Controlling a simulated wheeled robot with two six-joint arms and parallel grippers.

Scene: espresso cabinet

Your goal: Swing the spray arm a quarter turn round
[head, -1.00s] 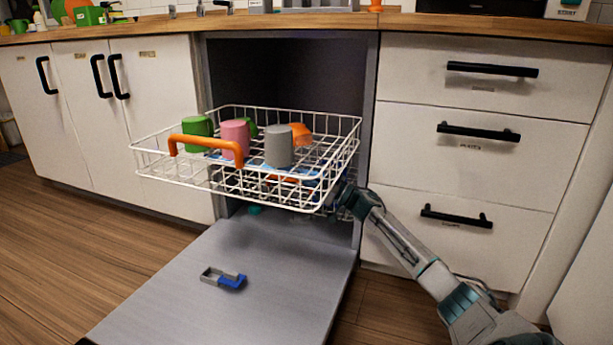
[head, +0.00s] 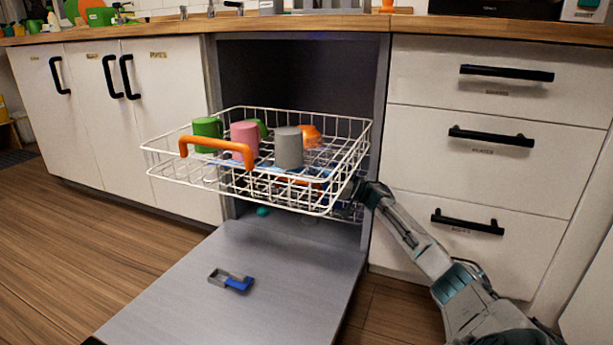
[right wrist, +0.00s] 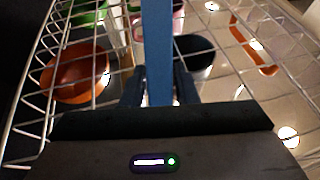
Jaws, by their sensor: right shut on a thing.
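The blue spray arm (right wrist: 158,40) runs up the middle of the right wrist view as a straight bar under the rack's wires. My right gripper (right wrist: 158,88) is shut on it, one dark finger on each side. In the head view, my right arm reaches in from the right, under the right side of the white rack (head: 333,205). The fingertips are hidden there behind wires, and only bits of blue show through the rack. My left gripper is not in view.
The pulled-out rack holds a green mug (head: 207,133), a pink cup (head: 244,140), a grey cup (head: 289,148) and an orange bowl (head: 310,136). Its front has an orange handle (head: 250,157). Drawers (head: 480,170) stand at right.

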